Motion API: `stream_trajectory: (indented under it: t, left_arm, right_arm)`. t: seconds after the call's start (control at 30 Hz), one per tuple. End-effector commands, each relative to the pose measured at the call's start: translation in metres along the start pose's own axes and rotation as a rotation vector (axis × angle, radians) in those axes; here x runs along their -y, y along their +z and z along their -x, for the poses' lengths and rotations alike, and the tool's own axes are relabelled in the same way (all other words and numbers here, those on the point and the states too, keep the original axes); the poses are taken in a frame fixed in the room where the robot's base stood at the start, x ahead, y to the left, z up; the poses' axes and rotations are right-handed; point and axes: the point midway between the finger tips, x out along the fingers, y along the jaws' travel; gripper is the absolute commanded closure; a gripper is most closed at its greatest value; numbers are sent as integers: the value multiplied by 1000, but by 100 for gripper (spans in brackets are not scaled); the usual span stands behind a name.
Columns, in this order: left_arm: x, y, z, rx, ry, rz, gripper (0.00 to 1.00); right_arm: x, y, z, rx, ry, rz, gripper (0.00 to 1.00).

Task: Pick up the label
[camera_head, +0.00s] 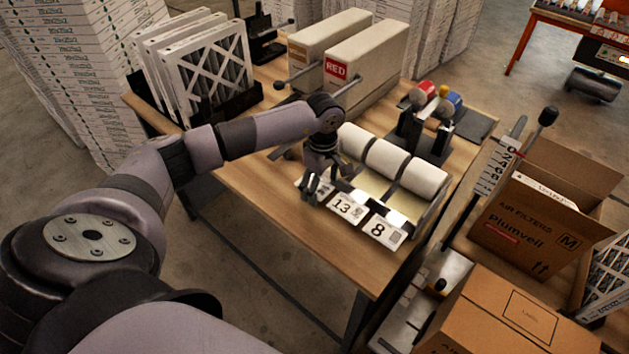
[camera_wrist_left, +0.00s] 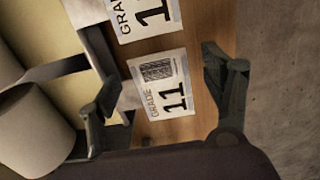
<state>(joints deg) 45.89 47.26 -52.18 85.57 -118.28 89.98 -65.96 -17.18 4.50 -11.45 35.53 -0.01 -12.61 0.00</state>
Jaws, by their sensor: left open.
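White grade labels lie at the front edge of the roll dispenser (camera_head: 378,185). A label marked 13 (camera_head: 345,206) and a label marked 8 (camera_head: 380,230) show in the head view. A label marked 11 (camera_wrist_left: 168,100) shows in the left wrist view, beside part of another label (camera_wrist_left: 145,18). My left gripper (camera_head: 323,185) is over the left end of this row and mostly hides the label there. In the wrist view its open, empty fingers stand on either side of the label marked 11. My right gripper is not in view.
Three white rolls (camera_head: 394,163) sit behind the labels. White framed filters (camera_head: 205,70) and a bin marked RED (camera_head: 365,60) stand at the back of the table. An open carton (camera_head: 525,235) and a closed carton (camera_head: 500,315) are at right. Bare table (camera_head: 265,195) lies left of the labels.

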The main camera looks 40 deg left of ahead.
Motion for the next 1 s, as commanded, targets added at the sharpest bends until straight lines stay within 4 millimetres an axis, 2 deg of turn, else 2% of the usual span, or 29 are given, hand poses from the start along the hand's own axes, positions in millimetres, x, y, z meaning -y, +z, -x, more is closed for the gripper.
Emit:
stream_trajectory:
  t: [0.23,0.7,1.0]
  left_arm:
    - [0,0,0,0,0,0,28]
    - [1,0,-1,-1,-3,0,59]
    - [2,0,-2,-1,-7,-1,59]
  right_arm:
    - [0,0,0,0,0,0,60]
    - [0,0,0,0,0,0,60]
    - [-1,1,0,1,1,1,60]
